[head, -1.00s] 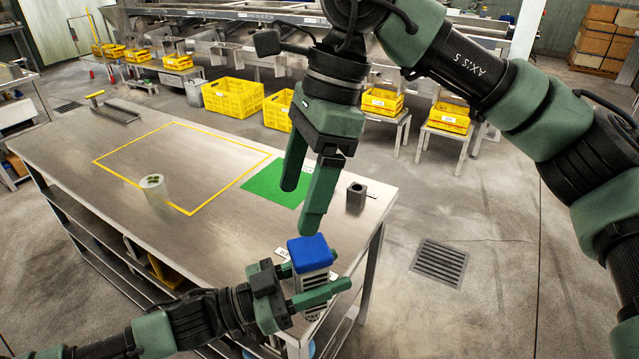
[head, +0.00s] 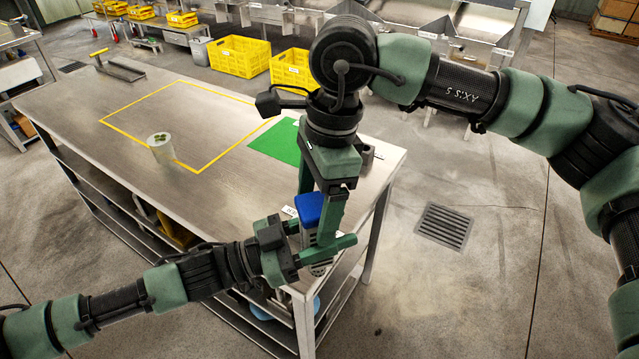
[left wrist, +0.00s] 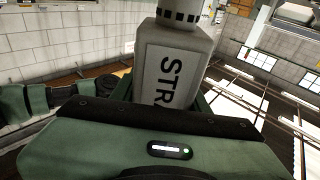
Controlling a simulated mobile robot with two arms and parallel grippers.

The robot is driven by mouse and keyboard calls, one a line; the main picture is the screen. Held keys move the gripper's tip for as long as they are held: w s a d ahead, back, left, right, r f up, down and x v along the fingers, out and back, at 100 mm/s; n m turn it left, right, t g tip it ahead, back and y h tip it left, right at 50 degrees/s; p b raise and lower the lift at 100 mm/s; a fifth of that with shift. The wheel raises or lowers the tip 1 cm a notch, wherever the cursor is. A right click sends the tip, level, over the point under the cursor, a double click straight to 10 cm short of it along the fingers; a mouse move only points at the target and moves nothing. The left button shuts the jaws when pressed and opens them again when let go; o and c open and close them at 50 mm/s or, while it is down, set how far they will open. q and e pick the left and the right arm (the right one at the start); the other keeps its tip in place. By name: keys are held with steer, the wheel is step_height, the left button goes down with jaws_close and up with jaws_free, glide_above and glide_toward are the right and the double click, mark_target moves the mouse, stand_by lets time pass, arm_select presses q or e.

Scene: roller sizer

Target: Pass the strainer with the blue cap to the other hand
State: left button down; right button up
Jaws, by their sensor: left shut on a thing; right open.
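The strainer is a pale grey body (head: 319,266) with a blue cap (head: 312,205) on top, held roughly upright by the table's near corner. My left gripper (head: 322,243) is shut on its body below the cap. In the left wrist view the body (left wrist: 185,55) shows the letters "STR" and a band of dark slots; the cap is out of view there. My right gripper (head: 316,220) is open and points down from above, its fingers beside the cap. Whether they touch the cap is unclear.
The steel table (head: 215,215) carries a yellow outlined area, a green mat (head: 277,140), a pale cylinder (head: 161,148) with green bits on top and a grey block (head: 367,153) near the right edge. Yellow crates (head: 239,64) stand on the floor behind.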

steer(key=shift+f, duration=0.25)
steer(key=c, duration=1.4)
arm_select(q)
steer(key=c, duration=0.6)
jaws_free()
steer(key=shift+c, duration=0.2)
arm_select(e)
steer(key=shift+c, duration=1.3)
arm_select(q)
steer(key=shift+a, duration=0.1)
